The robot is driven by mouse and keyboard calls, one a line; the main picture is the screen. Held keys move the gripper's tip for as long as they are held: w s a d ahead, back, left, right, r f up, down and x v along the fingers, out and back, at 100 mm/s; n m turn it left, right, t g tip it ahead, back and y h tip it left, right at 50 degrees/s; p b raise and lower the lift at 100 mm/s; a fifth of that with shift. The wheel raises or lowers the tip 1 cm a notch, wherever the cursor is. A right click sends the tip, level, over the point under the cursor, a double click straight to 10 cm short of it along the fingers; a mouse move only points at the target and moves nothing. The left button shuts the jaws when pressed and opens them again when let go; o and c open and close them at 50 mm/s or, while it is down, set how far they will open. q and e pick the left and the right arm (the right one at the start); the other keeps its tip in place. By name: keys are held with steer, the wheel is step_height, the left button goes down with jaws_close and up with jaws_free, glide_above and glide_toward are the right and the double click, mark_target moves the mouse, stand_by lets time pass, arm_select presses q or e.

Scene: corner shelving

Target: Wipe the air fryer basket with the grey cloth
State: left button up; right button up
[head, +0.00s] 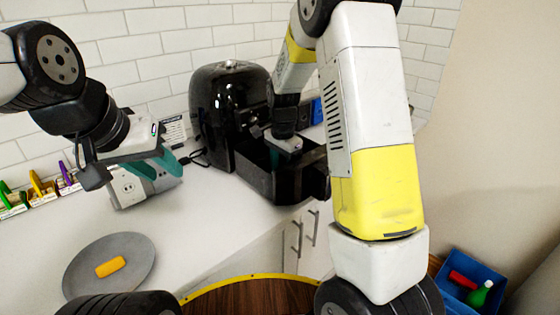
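The black air fryer (213,128) stands on the white counter against the tiled wall. Its black basket (287,187) is pulled out at the front, with the open top facing up. My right gripper (277,160) points down into the basket; its fingers are mostly hidden by the basket and its own body, so what it holds cannot be told. I cannot make out the grey cloth in this view.
A grey round plate (138,250) with a yellow block (110,267) lies at the counter's left front. A grey socket box (130,190) stands below my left gripper. Coloured clips (38,185) line the wall. A blue bin (487,298) sits low at right. The middle counter is clear.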

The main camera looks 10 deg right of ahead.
steer(key=shift+s+a+f, duration=0.15)
steer(key=shift+s+a, duration=0.55)
steer(key=shift+a, duration=0.2)
steer(key=shift+d, duration=0.1)
steer(key=shift+w+d, duration=0.6)
steer(key=shift+d, duration=0.3)
steer(key=shift+w+d, duration=0.6)
steer(key=shift+d, duration=0.25)
steer(key=shift+r, duration=0.2)
step_height(320, 180, up, 10)
steer(key=shift+w+a+f, duration=0.1)
steer(key=shift+r, duration=0.6)
